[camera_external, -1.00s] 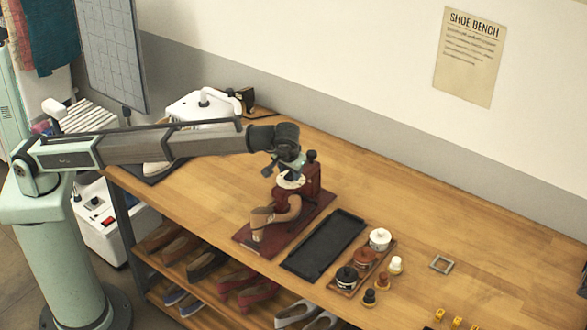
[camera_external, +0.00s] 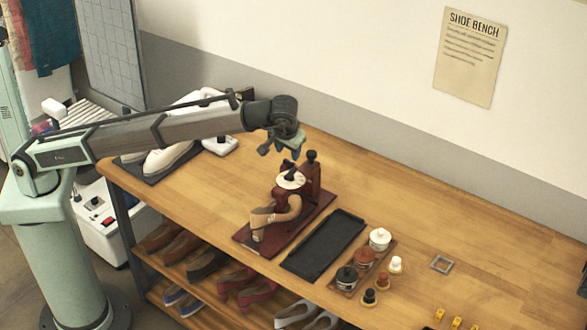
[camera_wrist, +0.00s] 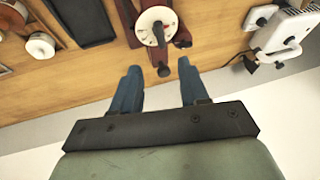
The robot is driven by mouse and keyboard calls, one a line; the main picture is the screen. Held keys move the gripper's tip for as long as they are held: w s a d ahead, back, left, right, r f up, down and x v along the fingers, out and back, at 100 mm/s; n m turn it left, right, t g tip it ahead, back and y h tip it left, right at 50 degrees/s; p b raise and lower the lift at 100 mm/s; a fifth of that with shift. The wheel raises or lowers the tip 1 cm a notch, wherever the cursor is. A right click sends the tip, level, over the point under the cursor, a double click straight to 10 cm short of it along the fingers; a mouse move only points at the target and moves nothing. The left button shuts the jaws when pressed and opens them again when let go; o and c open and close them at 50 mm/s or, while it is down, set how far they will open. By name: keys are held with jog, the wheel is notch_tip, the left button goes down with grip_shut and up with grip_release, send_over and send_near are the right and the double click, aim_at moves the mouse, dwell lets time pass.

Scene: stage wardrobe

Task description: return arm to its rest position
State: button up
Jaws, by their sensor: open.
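My gripper (camera_external: 279,150) is raised above the bench, over the back of the red shoe stand. In the wrist view its two blue fingers (camera_wrist: 160,78) are apart with nothing between them. The red stand (camera_external: 313,180) with a white dial (camera_external: 291,180) stands on a dark red base on the bench; a tan shoe (camera_external: 262,217) is at its front. The white dial also shows in the wrist view (camera_wrist: 157,25), beyond the fingertips. My gripper is apart from the stand.
An empty black tray (camera_external: 323,245) lies right of the stand. White shoes (camera_external: 168,158) lie on a dark mat at the left. The wall is behind.

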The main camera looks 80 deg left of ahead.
jog(key=shift+d+r, duration=0.2)
jog(key=shift+r, duration=0.2)
